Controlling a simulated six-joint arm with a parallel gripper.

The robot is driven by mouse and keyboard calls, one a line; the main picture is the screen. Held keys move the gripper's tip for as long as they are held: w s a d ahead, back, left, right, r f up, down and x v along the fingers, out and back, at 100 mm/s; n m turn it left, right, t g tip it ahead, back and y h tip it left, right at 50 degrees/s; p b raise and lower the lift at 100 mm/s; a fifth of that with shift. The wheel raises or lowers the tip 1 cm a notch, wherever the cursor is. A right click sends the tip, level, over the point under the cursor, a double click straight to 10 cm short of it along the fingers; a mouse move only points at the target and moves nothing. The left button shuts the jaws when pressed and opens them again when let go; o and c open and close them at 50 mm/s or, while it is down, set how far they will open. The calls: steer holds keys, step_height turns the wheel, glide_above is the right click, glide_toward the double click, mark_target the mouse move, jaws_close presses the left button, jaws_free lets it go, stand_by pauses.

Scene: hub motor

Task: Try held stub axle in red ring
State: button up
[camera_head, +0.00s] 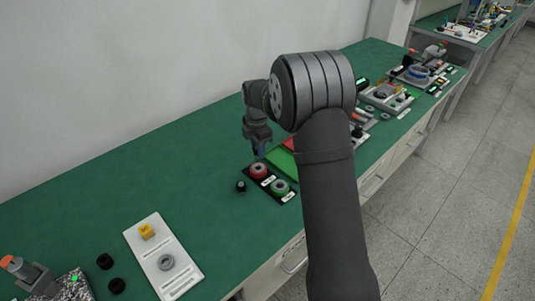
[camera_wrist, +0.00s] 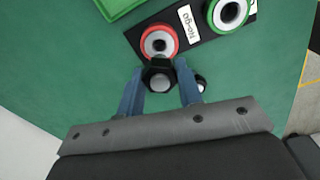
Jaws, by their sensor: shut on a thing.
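My gripper (camera_head: 260,150) reaches down over the gauge plate, and its blue fingers (camera_wrist: 160,88) show in the wrist view. They are shut on a stub axle (camera_wrist: 158,81), a black hexagonal piece with a grey round end. The red ring (camera_wrist: 159,42) lies on the black plate just beyond the held axle, beside a "No-go" label (camera_wrist: 189,25). The axle appears beside the ring's near edge, partly overlapping it in view; I cannot tell whether they touch. The red ring also shows in the head view (camera_head: 259,170).
A green ring (camera_head: 280,187) shares the black plate. Another dark stub (camera_head: 241,186) stands just left of the plate. A green tray (camera_head: 284,162) lies behind it. A white tray (camera_head: 181,270) and black rings (camera_head: 105,261) are at lower left. Bench between is clear.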

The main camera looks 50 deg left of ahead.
steer(key=shift+f, duration=2.05)
steer(key=shift+f, duration=0.6)
stand_by(1.2)
steer(key=shift+r, duration=0.15)
steer(key=shift+a+r, duration=0.1)
steer(key=shift+r, duration=0.55)
step_height(320, 180, up, 4)
steer(key=shift+f, duration=2.2)
steer(key=shift+f, duration=0.4)
stand_by(0.5)
